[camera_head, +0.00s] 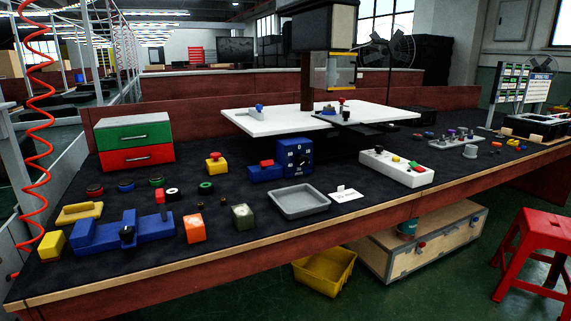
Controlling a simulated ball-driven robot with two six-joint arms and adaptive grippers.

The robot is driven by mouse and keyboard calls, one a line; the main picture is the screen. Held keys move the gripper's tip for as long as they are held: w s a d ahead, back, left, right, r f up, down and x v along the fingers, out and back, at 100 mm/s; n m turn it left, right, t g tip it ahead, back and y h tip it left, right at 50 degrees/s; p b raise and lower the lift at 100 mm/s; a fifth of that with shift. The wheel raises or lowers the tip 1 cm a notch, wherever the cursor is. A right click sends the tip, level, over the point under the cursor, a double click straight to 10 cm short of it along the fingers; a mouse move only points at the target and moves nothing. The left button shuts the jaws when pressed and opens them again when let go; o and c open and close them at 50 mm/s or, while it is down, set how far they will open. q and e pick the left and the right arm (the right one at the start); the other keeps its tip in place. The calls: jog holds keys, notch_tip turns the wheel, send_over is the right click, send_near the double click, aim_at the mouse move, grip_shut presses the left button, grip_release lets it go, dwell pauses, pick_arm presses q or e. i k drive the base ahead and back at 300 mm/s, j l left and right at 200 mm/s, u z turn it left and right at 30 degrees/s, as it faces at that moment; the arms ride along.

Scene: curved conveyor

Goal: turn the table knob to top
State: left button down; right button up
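A blue box (295,157) stands upright on the dark table top (340,215), near the middle of the bench. Its front face carries white markings and a dark round knob (302,161). The knob is small here, and I cannot tell which marking it points at. A lower blue block with a red button (267,163) sits just left of the box. Neither of my grippers shows in this view, and nothing touches the knob.
A grey tray (299,201) lies in front of the blue box. A white button panel (396,168) is to its right, and a yellow-based red button (216,162) to its left. A green-and-red drawer unit (134,144) and white board (270,119) stand behind.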

aim_at(302, 159)
jog(key=i+j+z, duration=0.15)
jog(key=i, duration=0.4)
jog(key=i+j+z, duration=0.2)
jog(key=i, duration=0.3)
jog(key=l, duration=0.1)
